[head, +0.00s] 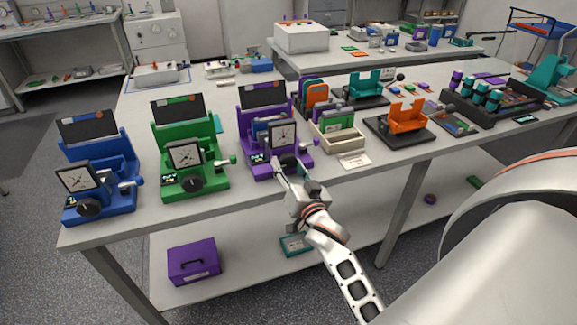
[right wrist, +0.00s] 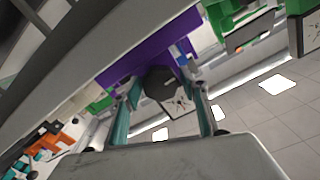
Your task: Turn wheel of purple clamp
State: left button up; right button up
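The purple clamp (head: 247,135) stands upright on the bench, third from the left in the row of clamps. It has a dial gauge and a dark panel behind. Its black wheel (head: 289,160) is at the front, partly hidden by my right gripper. My right gripper (head: 287,172) reaches up to it from the front. In the right wrist view, the black wheel (right wrist: 160,84) lies between the two spread fingers (right wrist: 165,98). A gap shows on the wheel's right side; contact on the left cannot be told. My left gripper is not in view.
A green clamp (head: 167,135) and a blue clamp (head: 95,160) stand to the left. A beige bin (head: 340,137) with colored plates and an orange fixture (head: 402,122) stand to the right. A purple box (head: 193,262) rests on the lower shelf.

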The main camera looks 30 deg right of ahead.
jog(key=shift+o, duration=0.3)
jog(key=v, duration=0.7)
jog(key=shift+s, duration=0.3)
dwell(0.7)
jog(key=s+a+f+n+g+y, duration=0.3)
jog(key=s+a+f+n, duration=0.2)
jog(key=f, duration=0.7)
jog(key=s+a+f+n+g+y, duration=0.3)
jog(key=s+a+f+n, duration=0.3)
jog(key=s+a+f, duration=0.3)
notch_tip(320, 180, down, 3)
jog(key=shift+s+a+f+y, duration=0.15)
jog(key=shift+s+a+y, duration=0.3)
jog(key=shift+s, duration=0.75)
jog(key=shift+d, duration=0.1)
